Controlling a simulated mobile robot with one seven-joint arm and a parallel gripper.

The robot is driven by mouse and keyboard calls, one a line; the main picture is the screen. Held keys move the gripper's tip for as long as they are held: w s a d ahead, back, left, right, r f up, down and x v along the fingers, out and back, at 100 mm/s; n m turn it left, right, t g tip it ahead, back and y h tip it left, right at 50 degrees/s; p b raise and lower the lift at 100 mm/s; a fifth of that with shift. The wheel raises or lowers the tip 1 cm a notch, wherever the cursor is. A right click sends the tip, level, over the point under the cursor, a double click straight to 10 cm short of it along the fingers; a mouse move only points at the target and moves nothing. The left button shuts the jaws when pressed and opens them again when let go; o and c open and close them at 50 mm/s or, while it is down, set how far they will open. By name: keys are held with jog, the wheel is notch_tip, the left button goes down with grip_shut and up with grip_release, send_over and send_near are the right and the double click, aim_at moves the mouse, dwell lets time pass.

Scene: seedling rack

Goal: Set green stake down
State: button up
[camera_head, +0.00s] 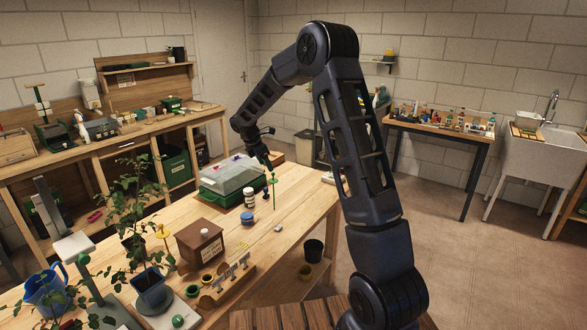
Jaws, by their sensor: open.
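The green stake (274,192) is a thin upright rod with a small disc near its top, on the wooden table beside the seedling tray. My gripper (269,167) is open at the stake's top end and points down. The picture is too small to show whether the fingers touch the stake.
A green tray with a clear lid (228,177) stands just left of the stake. A brown wooden box (200,243) and potted seedlings stand nearer. Bare tabletop (302,195) lies right of the stake.

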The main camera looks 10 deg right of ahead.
jog(key=s+d+r+m+y, duration=0.1)
jog(key=s+d+r+m, duration=1.05)
jog(key=s+r, duration=0.6)
jog(key=s+d+m+t+y, duration=0.1)
jog(key=s+d+m, duration=0.2)
jog(key=s, duration=0.6)
jog(key=s+d+m+t+y, duration=0.1)
jog(key=s+d+m, duration=0.2)
jog(key=s, duration=0.6)
jog(key=s+d+f+m+y, duration=0.1)
jog(key=s+d+m, duration=0.2)
jog(key=s+m, duration=0.2)
jog(key=s, duration=0.3)
jog(key=shift+s+t, duration=0.4)
